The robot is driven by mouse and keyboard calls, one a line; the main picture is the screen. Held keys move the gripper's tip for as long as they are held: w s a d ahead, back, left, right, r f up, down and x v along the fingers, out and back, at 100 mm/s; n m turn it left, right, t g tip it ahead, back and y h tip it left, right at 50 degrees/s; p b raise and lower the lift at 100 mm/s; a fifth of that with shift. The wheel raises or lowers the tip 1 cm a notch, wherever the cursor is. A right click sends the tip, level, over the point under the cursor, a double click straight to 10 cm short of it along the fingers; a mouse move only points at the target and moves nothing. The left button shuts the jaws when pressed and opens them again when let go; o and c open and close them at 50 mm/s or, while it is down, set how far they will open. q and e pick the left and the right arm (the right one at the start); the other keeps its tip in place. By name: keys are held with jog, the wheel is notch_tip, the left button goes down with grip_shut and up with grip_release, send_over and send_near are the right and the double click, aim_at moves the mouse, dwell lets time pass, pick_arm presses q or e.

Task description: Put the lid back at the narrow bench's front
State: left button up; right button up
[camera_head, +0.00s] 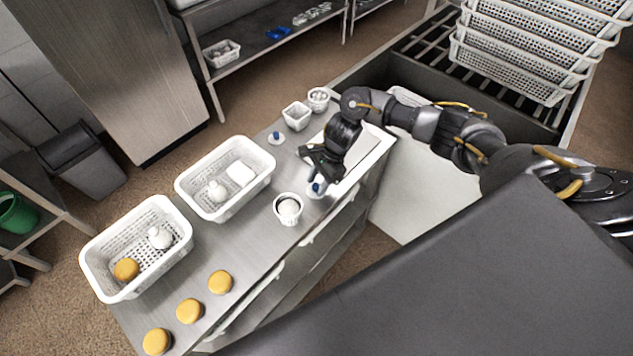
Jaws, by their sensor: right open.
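A white lid with a blue knob (316,189) lies at the right edge of the narrow steel bench (235,240), beside a small round white basket. My right gripper (316,170) is open just above and behind this lid, with its fingers close to the blue knob. Whether they touch the knob I cannot tell. A second white lid with a blue knob (276,138) lies farther back on the bench. My left gripper is not in view.
The round basket (289,209) holds something white. Two larger perforated baskets (226,178) (137,248) hold several items. Orange-yellow discs (189,310) lie at the near end. Small containers (297,116) and a white board (362,152) are at the far end.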

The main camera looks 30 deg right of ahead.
jog(key=b+v, duration=0.2)
jog(key=v, duration=0.9)
jog(key=shift+d+r+b, duration=0.15)
jog(key=shift+r+b, duration=0.15)
jog(key=shift+w, duration=0.1)
